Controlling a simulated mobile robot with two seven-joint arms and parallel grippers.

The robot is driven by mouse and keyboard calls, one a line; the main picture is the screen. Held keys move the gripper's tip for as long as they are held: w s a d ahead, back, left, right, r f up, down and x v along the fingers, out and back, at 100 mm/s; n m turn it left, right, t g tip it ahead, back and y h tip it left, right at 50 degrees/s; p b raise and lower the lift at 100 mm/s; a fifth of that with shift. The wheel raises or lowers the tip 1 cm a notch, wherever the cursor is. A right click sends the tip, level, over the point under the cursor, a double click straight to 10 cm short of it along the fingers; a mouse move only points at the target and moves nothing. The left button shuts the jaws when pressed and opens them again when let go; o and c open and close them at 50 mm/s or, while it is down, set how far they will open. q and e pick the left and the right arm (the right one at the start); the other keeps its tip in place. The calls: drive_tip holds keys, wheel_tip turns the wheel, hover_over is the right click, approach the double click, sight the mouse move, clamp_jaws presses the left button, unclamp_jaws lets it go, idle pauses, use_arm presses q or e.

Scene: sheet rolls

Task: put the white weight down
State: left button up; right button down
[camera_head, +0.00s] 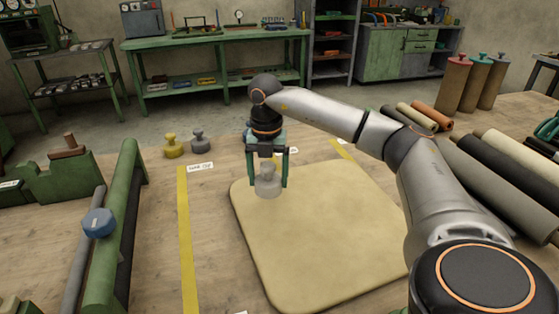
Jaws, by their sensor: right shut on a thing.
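My right gripper (269,172) reaches in from the right and points down, with its green fingers shut on the white weight (267,186). The weight is upright, over the back left corner of the beige mat (320,245). I cannot tell whether its base touches the mat. The fingers cover parts of its sides. My left gripper is not in view.
A yellow weight (173,147) and a grey weight (200,142) stand behind a label. A green rail (115,225) with a blue knob (98,222) is at left. Several rolls (500,185) lie at right. The mat's middle is clear.

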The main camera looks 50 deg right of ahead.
sight(262, 180)
drive_tip(key=shift+w+d+f, duration=0.15)
drive_tip(key=shift+w+f, duration=0.5)
drive_tip(key=shift+f, duration=0.05)
drive_tip(key=shift+w+d+f, duration=0.1)
drive_tip(key=shift+w+f, duration=0.55)
drive_tip(key=shift+f, duration=0.05)
drive_tip(key=shift+w+f, duration=0.1)
drive_tip(key=shift+f, duration=1.55)
drive_tip(key=shift+f, duration=0.15)
unclamp_jaws()
wheel_tip(262, 180, up, 12)
drive_tip(key=shift+r+p, duration=0.1)
drive_tip(key=shift+p, duration=0.25)
